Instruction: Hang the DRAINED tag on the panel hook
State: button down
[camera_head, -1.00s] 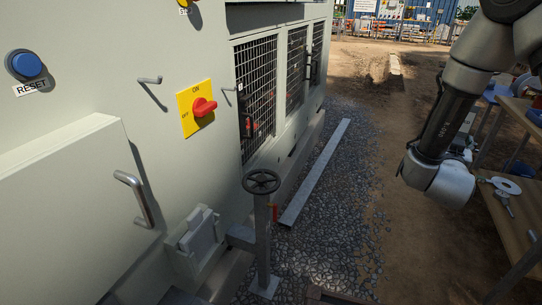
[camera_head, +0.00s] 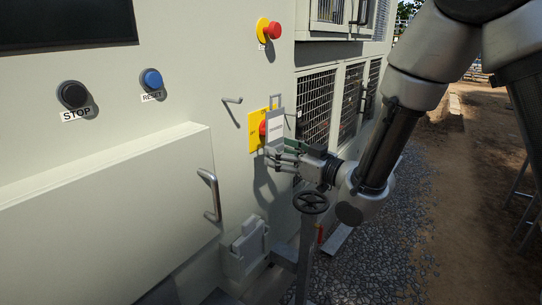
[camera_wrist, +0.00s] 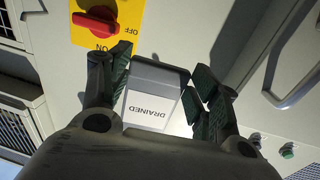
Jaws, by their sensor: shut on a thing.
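The DRAINED tag (camera_head: 275,131) is a grey plate with a white label and a square loop at its top. In the head view it stands upright in front of the yellow switch plate. My gripper (camera_head: 284,155) is shut on its lower part. In the wrist view the tag (camera_wrist: 153,104) sits between the two dark finger pads of my gripper (camera_wrist: 162,68), its lettering upside down. One bent rod hook (camera_head: 233,101) sticks out of the panel left of the tag, empty and apart from it. Another small hook (camera_head: 291,115) shows just right of the tag, partly hidden.
The red rotary switch (camera_wrist: 96,22) is close beyond the tag. A box door with a handle (camera_head: 211,195) juts out at left. A black handwheel (camera_head: 311,202) stands under my gripper. The RESET button (camera_head: 152,79) and emergency stop (camera_head: 268,29) are higher up.

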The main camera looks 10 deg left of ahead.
jog(key=s+a+g, duration=0.1)
jog(key=s+a+n+g, duration=0.1)
jog(key=s, duration=0.1)
jog(key=shift+a+r+y, duration=0.2)
jog(key=shift+y, duration=0.2)
jog(key=shift+d, duration=0.15)
jog(key=shift+x, duration=2.4)
jog(key=shift+w+a, duration=0.15)
jog(key=shift+a, duration=0.1)
jog(key=shift+x, duration=2.2)
jog(key=shift+f, duration=0.15)
